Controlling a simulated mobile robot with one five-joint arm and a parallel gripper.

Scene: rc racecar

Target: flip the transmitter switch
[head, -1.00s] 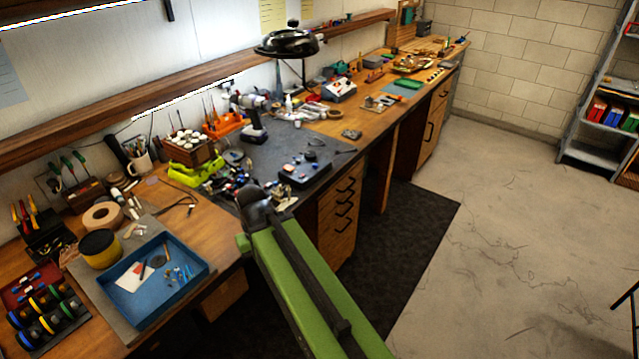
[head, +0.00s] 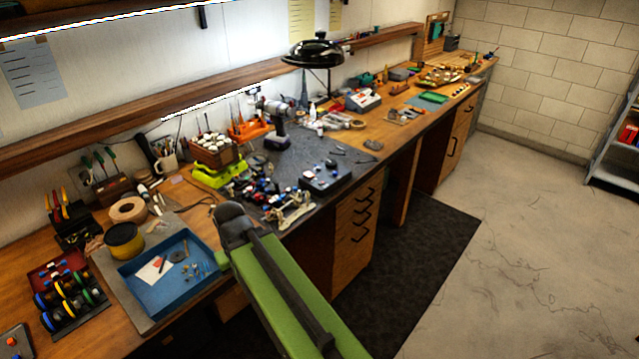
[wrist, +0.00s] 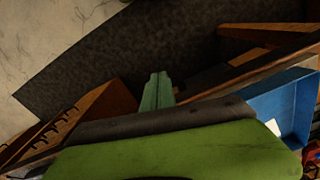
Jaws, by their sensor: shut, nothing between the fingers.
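My gripper (wrist: 157,92) shows in the wrist view as a narrow grey-green pair of fingers, closed together and empty. It is over the dark floor mat in that picture, and I see it touching nothing. In the head view my green arm reaches up to the bench's front edge, and my gripper is hidden there. I cannot clearly pick out the transmitter or its switch. A dark flat box (head: 325,178) with small parts on top lies on the grey bench mat (head: 290,165), but I cannot tell whether it is the transmitter.
The long wooden bench (head: 190,208) is crowded. A blue tray (head: 170,295) is at its near end, left of my arm. Small car parts (head: 285,208) lie close to the arm's far end. Drawers (head: 355,225) stand below. The concrete floor (head: 500,280) at right is clear.

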